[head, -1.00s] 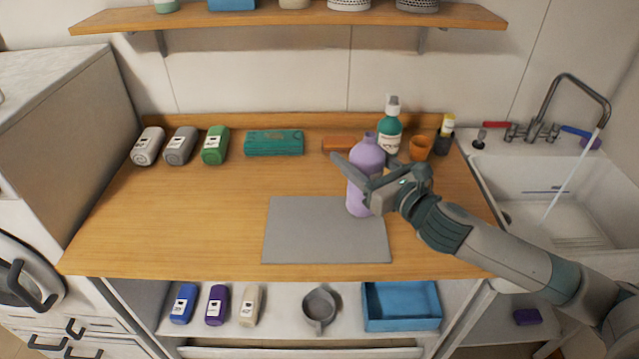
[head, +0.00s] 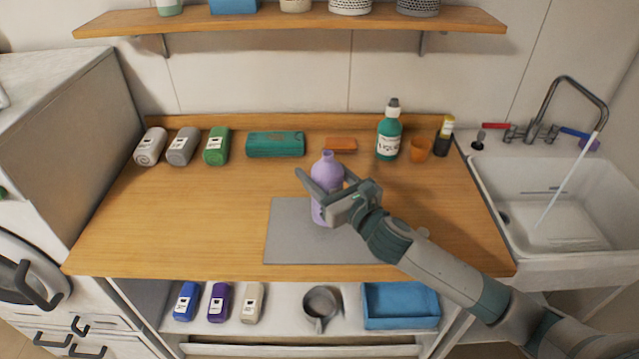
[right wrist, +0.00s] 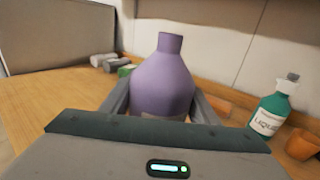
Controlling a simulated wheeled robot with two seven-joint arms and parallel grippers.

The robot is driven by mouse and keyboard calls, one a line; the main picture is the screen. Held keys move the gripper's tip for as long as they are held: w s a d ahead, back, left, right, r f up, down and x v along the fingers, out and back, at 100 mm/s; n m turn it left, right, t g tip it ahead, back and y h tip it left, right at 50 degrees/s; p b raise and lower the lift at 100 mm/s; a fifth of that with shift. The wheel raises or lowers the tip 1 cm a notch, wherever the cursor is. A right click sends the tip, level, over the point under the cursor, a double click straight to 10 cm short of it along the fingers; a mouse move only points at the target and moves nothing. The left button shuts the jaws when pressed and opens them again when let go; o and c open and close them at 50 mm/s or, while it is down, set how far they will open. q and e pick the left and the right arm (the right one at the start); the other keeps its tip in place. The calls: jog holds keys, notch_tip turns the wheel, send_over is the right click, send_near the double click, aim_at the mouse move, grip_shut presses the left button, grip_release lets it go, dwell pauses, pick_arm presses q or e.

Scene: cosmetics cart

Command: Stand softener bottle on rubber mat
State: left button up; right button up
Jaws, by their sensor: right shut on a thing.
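The softener bottle is the light purple bottle (head: 326,172), upright with its narrow neck on top. It shows over the grey rubber mat (head: 285,240) in the head view. Its lower end appears over the mat's middle; I cannot tell whether it touches the mat. My right gripper (head: 322,190) is shut on the bottle, with a finger on either side of its body. In the right wrist view the purple bottle (right wrist: 163,85) stands between the two fingers, its lower part hidden behind the gripper. My left gripper is not in view.
A teal liquid bottle (head: 389,135), an orange cup (head: 419,149) and a dark bottle (head: 444,137) stand at the back right. A teal case (head: 275,144) and an orange block (head: 340,145) lie at the back. The left middle of the wooden counter (head: 190,220) is clear.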

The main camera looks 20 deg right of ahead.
notch_tip(320, 180, down, 3)
jog(key=shift+f+p, duration=0.15)
jog(key=shift+p, duration=0.25)
jog(key=shift+f, duration=0.35)
jog(key=o, duration=1)
jog(key=shift+f, duration=0.1)
jog(key=shift+o, duration=0.2)
jog(key=b+v, duration=0.3)
jog(key=v, duration=0.9)
